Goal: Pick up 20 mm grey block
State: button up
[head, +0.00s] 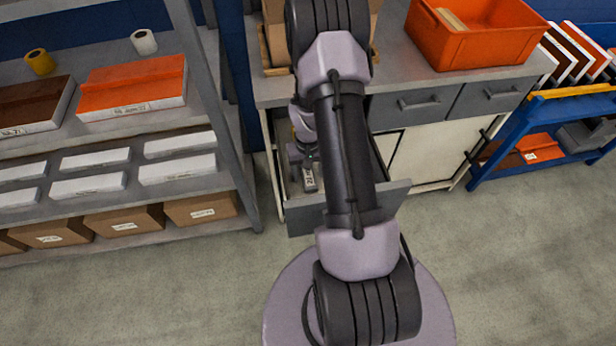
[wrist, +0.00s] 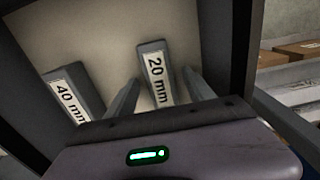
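The grey 20 mm block (wrist: 157,72), with a white "20 mm" label, lies in an open drawer (wrist: 115,45). In the head view, a labelled block (head: 310,179) shows in the drawer, just in front of my gripper (head: 302,158); its text is too small to read. In the wrist view, my gripper (wrist: 160,76) is open, one finger on each side of the 20 mm block with visible gaps. The block's near end is hidden by the gripper body. A grey 40 mm block (wrist: 72,92) lies to the left, outside the left finger.
The drawer walls stand close around the gripper; the drawer front (head: 392,206) sticks out from the workbench (head: 400,80). An orange bin (head: 475,35) stands on the bench. A grey shelf (head: 225,120) with boxes is at the left, a blue rack (head: 535,120) at the right.

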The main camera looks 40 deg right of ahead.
grip_shut()
